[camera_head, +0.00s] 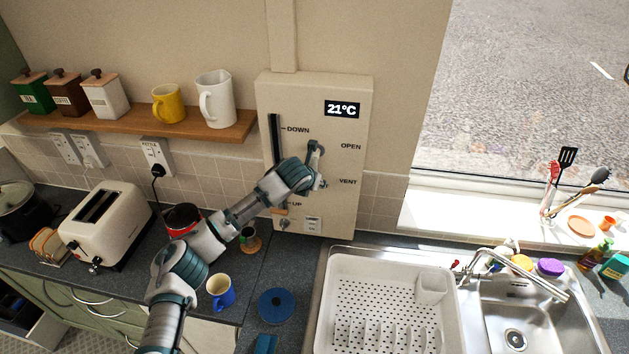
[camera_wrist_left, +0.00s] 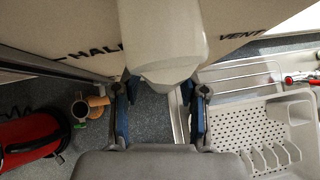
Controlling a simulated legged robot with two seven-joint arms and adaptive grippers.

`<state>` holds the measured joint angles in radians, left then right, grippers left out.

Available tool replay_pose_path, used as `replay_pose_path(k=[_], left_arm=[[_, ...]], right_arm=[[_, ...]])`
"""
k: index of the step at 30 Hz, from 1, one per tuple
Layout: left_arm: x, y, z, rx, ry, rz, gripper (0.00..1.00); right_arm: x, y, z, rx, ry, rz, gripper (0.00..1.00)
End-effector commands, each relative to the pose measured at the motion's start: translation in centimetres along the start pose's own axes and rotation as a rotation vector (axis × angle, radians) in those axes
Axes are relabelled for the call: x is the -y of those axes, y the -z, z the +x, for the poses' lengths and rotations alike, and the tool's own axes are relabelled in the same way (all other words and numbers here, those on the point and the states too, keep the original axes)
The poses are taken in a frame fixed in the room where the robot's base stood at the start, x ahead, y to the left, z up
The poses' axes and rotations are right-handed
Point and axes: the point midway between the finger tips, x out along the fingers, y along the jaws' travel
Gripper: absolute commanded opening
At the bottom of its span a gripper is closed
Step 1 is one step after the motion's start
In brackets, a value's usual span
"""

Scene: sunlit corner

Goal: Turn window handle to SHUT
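The cream wall panel (camera_head: 345,190) carries a window handle (camera_head: 315,150), a grey lever beside the OPEN and VENT labels. No SHUT label is visible; my arm covers part of the panel. My left gripper (camera_head: 319,180) is at the panel, beside the handle's lower part. In the left wrist view, the handle's pale, rounded end (camera_wrist_left: 165,50) looms large, just ahead of and partly between my fingers. My left gripper (camera_wrist_left: 160,112) has its fingers well apart, with counter showing between them. I cannot tell whether they touch the handle. My right gripper is in neither view.
Left of the handle is a vertical slider slot (camera_head: 275,140) marked DOWN and UP. A white dish rack (camera_head: 345,285) and sink stand below right. A mug shelf (camera_head: 225,128) is above.

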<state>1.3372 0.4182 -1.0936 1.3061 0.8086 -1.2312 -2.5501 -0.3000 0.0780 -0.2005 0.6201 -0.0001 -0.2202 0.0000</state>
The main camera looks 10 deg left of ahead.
Motion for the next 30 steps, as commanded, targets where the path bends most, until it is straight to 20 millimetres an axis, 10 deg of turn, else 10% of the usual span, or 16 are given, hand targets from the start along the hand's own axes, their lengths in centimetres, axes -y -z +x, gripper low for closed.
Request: replay_pose_path(k=[10, 30], left_arm=[[0.0, -0.3, -1.6, 0.011, 0.001, 0.000, 0.42], [-0.1, -0.1, -11.7, 0.001, 0.001, 0.000, 0.42]], right_arm=[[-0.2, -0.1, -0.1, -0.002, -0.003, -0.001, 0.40], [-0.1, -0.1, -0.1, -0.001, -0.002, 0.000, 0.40]])
